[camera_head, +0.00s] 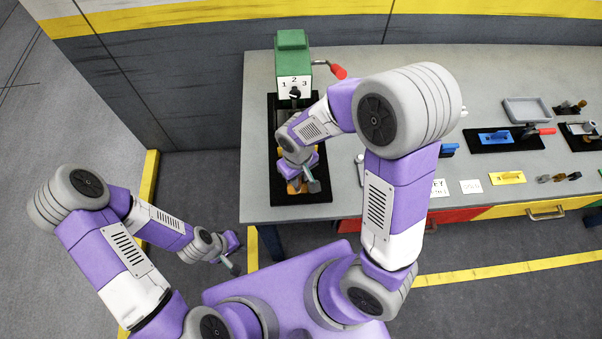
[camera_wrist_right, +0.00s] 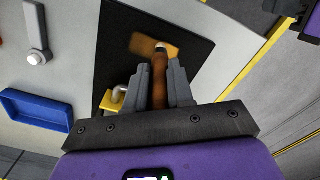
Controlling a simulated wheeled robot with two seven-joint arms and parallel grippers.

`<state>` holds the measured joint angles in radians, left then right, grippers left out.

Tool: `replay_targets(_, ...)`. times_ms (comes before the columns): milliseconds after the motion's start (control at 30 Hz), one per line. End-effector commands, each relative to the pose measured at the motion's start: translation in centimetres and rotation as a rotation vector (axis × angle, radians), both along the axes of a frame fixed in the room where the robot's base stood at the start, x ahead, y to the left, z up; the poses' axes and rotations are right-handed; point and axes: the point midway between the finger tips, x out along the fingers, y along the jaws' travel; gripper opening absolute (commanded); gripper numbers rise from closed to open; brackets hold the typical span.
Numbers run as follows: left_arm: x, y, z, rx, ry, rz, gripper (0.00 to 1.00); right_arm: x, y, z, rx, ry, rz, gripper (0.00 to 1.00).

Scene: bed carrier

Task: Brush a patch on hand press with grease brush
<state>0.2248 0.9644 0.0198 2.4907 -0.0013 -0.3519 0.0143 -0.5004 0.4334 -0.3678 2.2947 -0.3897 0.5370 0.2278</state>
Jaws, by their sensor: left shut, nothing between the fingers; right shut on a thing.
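The green machine (camera_head: 293,50) with a white face numbered 1, 2, 3 and a red-handled crank (camera_head: 336,70) stands at the back of the black plate (camera_head: 315,105); I take it as the hand press, though I cannot be sure. My right gripper (camera_head: 308,181) is low over the front of this plate. In the right wrist view it (camera_wrist_right: 160,75) is shut on a brown handle, the grease brush (camera_wrist_right: 158,85). The brush points at a tan patch (camera_wrist_right: 142,44) on the black plate; whether they touch is unclear. My left gripper (camera_head: 233,266) is shut and empty, off the table's left front.
A yellow padlock-like piece (camera_wrist_right: 114,100) is beside the right fingers. The grey bench (camera_head: 255,160) carries a grey tray (camera_head: 526,108), a blue piece on a black mat (camera_head: 508,146), white cards and a yellow plate (camera_head: 507,178) to the right. A blue tray (camera_wrist_right: 35,110) shows in the wrist view.

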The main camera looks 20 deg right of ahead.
Motion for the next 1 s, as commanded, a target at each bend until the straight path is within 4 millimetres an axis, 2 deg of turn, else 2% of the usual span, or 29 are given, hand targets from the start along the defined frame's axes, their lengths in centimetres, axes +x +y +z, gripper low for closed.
replay_targets(267, 0.0, 0.0, 0.0, 0.0, 0.0, 0.0, 0.0, 0.0, -0.1, 0.0, 0.001, 0.001, 0.0, 0.0)
replay_targets(733, 0.0, 0.0, 0.1, 0.0, 0.0, 0.0, 0.0, 0.5, -2.0, 0.0, 0.0, 0.001, 0.0, 0.0)
replay_targets(1000, 0.0, 0.0, 0.1, 0.0, 0.0, 0.0, 0.0, 0.5, -2.0, 0.0, 0.0, 0.0, 0.001, 0.0)
